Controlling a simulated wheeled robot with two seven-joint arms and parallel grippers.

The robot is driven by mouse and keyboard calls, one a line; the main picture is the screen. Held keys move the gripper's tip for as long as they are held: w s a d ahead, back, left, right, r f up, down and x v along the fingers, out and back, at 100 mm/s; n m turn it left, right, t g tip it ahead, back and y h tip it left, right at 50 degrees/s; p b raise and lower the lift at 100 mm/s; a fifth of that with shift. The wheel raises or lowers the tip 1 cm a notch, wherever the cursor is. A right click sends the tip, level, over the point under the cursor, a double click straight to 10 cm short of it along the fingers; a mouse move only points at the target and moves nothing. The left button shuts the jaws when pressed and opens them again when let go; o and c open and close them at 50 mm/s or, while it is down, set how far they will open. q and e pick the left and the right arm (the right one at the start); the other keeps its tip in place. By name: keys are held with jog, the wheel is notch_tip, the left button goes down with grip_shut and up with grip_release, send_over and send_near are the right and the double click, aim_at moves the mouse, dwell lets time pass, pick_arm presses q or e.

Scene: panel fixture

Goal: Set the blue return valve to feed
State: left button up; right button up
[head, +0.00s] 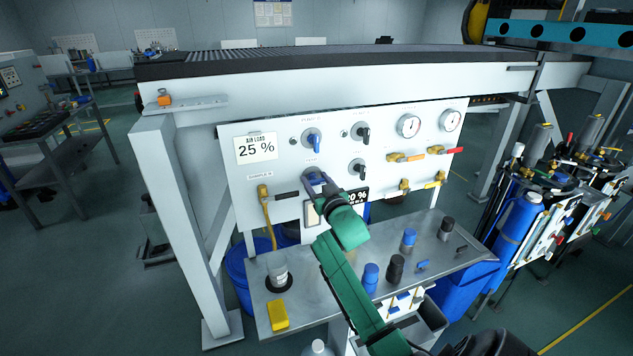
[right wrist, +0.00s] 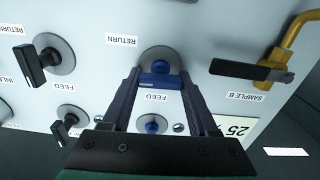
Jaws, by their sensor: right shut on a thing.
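The white panel (head: 240,196) holds two blue-handled valves in its left column. The upper blue valve (head: 312,137) is clear of my gripper and also shows in the right wrist view (right wrist: 152,125). My right gripper (head: 316,182) is at the lower blue valve, which it mostly hides in the head view. In the right wrist view, my right gripper (right wrist: 159,80) is shut on this lower blue valve (right wrist: 160,66), its handle lying crosswise between the fingers. A FEED label (right wrist: 157,97) and a RETURN label (right wrist: 122,40) sit beside it. My left gripper is out of view.
Two black-handled valves (head: 361,133) (head: 358,170) stand right of the blue ones. Gauges (head: 408,125), yellow valves and a yellow pipe (head: 266,215) are also on the panel. Several caps and a yellow block (head: 277,316) rest on the metal shelf (head: 320,276) below.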

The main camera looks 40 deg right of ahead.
jog(key=shift+n, duration=0.3)
jog(key=n, duration=0.3)
jog(key=shift+n, duration=0.4)
jog(key=n, duration=0.4)
jog(key=shift+a, duration=0.15)
jog(key=n, duration=0.5)
jog(key=shift+f, duration=0.15)
jog(key=shift+f+n, duration=0.1)
jog(key=shift+n, duration=1.9)
jog(key=o, duration=1.4)
jog(key=shift+a, duration=0.1)
